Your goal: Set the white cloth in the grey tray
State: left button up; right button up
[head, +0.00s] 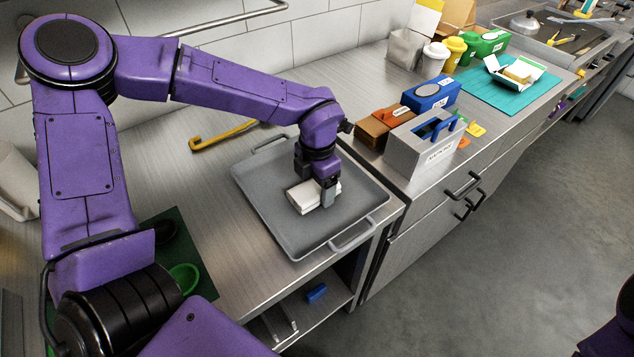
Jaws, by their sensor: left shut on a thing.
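The grey tray (278,222) lies on the steel counter, with a handle at its far end and one at its near right end. The folded white cloth (304,199) is over the middle of the tray. My left gripper (327,190) is shut on the cloth, pointing down. I cannot tell whether the underside of the cloth touches the tray floor. My right gripper is out of the picture; only a purple part of my arm shows at the lower right corner.
A grey box (408,156) with a blue item, a brown box (374,129) and a blue container (432,92) stand right of the tray. A yellow bar (222,135) lies behind it. A green cup (184,277) is at lower left. Bare counter lies left of the tray.

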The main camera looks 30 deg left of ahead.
aim_at(317, 185)
pick_arm(q)
jog(key=shift+s, duration=0.1)
jog(key=shift+f, duration=0.1)
jog(key=o, duration=0.9)
jog(key=shift+o, duration=0.2)
notch_tip(317, 185, up, 12)
jog(key=shift+r+b, duration=0.2)
jog(key=shift+b, duration=0.1)
jog(key=shift+d, duration=0.1)
